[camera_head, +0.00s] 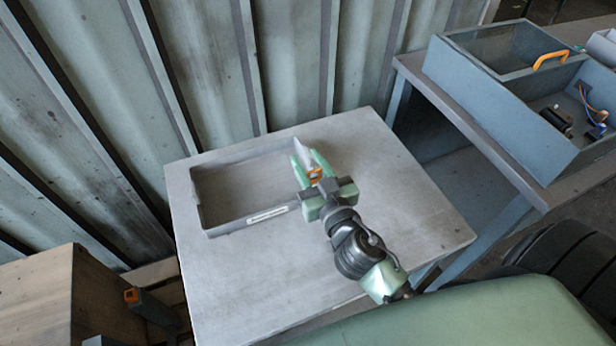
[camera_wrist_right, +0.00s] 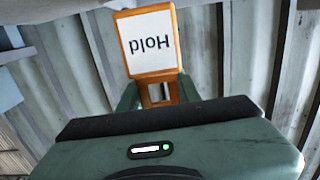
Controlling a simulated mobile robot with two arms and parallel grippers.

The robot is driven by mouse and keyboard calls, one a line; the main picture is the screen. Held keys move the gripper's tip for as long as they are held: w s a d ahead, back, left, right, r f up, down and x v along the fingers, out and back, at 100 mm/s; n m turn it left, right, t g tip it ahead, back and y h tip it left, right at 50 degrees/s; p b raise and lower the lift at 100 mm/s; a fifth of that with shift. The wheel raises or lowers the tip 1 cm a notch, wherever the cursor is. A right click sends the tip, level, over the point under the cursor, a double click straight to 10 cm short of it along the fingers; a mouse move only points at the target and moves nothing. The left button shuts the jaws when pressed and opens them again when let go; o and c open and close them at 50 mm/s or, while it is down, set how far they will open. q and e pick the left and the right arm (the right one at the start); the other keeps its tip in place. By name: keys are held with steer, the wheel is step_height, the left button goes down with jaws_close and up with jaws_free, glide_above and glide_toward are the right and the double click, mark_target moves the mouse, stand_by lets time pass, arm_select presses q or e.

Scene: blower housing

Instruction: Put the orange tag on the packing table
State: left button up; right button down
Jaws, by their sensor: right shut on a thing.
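The orange tag (camera_head: 315,175) is between the fingers of my right gripper (camera_head: 304,156). In the right wrist view the tag (camera_wrist_right: 150,42) shows a white face in an orange frame, with "Hold" upside down. The right gripper is shut on its lower orange part. A grey table (camera_head: 400,205), which I take as the packing table, stands in front of the wall. In the head view the gripper and tag overlap the right end of the tray on this table; their height above it is hard to tell. My left gripper is not in view.
A shallow grey tray (camera_head: 207,220) with a white label takes up the table's back left; it looks empty. The table's front and right are bare. A blue-grey housing (camera_head: 470,97) with an orange handle stands on a bench at right. A ribbed wall (camera_head: 190,60) is behind.

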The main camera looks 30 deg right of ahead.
step_height(320, 180, down, 4)
steer(key=shift+f+b, duration=0.15)
steer(key=shift+b, duration=0.65)
